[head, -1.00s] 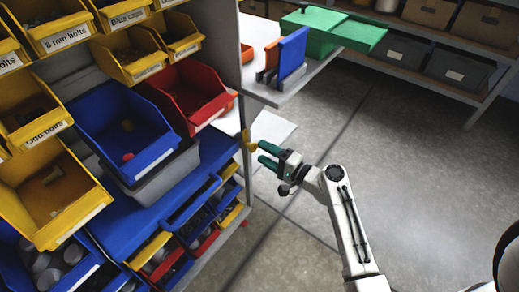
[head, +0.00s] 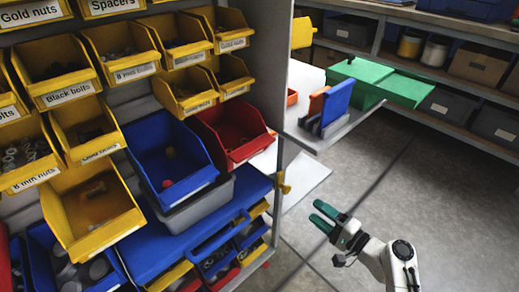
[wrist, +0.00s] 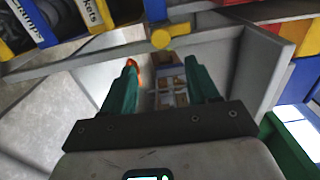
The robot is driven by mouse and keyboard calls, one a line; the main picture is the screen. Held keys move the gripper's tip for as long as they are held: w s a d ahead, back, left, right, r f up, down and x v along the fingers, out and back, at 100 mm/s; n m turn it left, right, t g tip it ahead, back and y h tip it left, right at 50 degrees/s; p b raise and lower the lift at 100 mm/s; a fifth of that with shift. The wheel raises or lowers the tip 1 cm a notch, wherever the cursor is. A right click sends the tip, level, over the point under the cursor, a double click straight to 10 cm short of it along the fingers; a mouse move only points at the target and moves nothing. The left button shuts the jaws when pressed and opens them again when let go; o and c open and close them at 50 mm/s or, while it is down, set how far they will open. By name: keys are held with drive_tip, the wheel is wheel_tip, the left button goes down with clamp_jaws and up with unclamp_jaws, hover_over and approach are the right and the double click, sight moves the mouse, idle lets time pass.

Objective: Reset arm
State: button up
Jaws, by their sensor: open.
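My gripper (head: 325,215) is open and empty in the lower right of the head view. Its two green fingers point up and left, out over the floor, apart from the shelf rack. In the wrist view my gripper (wrist: 165,88) shows its two green fingers spread with nothing held between them.
A rack with yellow, red (head: 233,135) and blue bins (head: 168,150) fills the left. A grey shelf (head: 320,133) holds a blue-and-orange item (head: 336,102) near a green box (head: 362,78). The grey floor (head: 420,190) at the right is clear.

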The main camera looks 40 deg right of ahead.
drive_tip(key=s+a+f+n+g+y, duration=0.2)
drive_tip(key=s+a+f+n+g, duration=0.15)
drive_tip(key=a+n+g, duration=0.45)
drive_tip(key=s+a+f+n+g+y, duration=0.25)
drive_tip(key=a+f+n+g, duration=0.2)
drive_tip(key=a, duration=0.45)
drive_tip(key=s+r+n+g+h, duration=0.2)
drive_tip(key=s+n+g+h, duration=0.25)
drive_tip(key=s, duration=0.45)
wheel_tip(320, 180, up, 20)
drive_tip(key=d+p, duration=0.1)
drive_tip(key=p, duration=1.8)
drive_tip(key=shift+h, duration=0.4)
